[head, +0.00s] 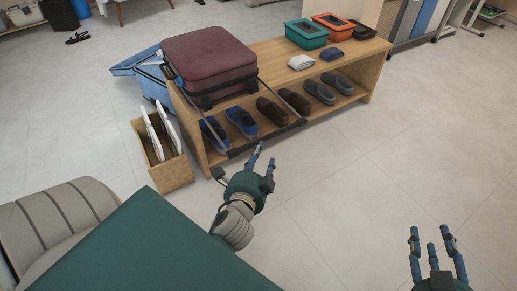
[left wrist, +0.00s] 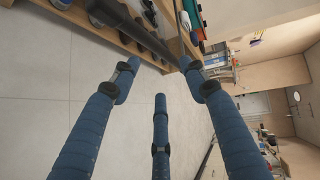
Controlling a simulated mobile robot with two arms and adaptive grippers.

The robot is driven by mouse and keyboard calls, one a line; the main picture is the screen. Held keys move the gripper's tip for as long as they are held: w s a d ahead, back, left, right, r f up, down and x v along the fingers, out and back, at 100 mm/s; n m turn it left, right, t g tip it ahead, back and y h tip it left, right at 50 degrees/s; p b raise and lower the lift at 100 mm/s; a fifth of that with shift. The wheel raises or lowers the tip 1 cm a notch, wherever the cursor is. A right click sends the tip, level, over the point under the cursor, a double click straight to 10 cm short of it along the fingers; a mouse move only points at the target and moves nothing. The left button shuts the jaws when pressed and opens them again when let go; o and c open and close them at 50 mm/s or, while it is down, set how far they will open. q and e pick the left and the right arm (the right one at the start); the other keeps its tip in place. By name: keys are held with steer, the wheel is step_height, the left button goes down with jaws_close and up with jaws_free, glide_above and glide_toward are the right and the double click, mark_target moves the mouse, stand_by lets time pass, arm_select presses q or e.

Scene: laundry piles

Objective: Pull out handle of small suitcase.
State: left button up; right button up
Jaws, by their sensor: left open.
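A maroon suitcase (head: 209,60) lies flat on top of a wooden shoe bench. Its handle (head: 282,134) extends out over the bench's front side: two thin rods joined by a dark crossbar, in front of the shoes. My left gripper (head: 246,163) is open just below and in front of the crossbar. In the left wrist view the dark crossbar (left wrist: 143,36) runs diagonally beyond the spread fingers (left wrist: 158,82); I cannot tell whether a finger touches it. My right gripper (head: 432,240) is open and empty over the floor at lower right.
The bench (head: 352,100) holds several shoes below, with a teal box (head: 306,34), an orange box (head: 334,25) and folded cloths on top. The floor in front is clear.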

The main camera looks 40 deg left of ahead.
arm_select(q)
steer(key=shift+v, duration=1.1)
arm_select(e)
steer(key=shift+s+d+f, duration=0.1)
steer(key=shift+s+f, duration=0.15)
steer(key=shift+f, duration=0.25)
arm_select(q)
steer(key=shift+f, duration=0.15)
steer(key=shift+p, duration=0.3)
arm_select(e)
steer(key=shift+s+d+f+g+h, duration=0.2)
steer(key=shift+s+f+g, duration=0.15)
steer(key=shift+f, duration=0.2)
steer(key=shift+s+d+f+g+h, duration=0.1)
steer(key=shift+s+d+f+g, duration=0.1)
steer(key=shift+s+f+g, duration=0.25)
steer(key=shift+w, duration=0.15)
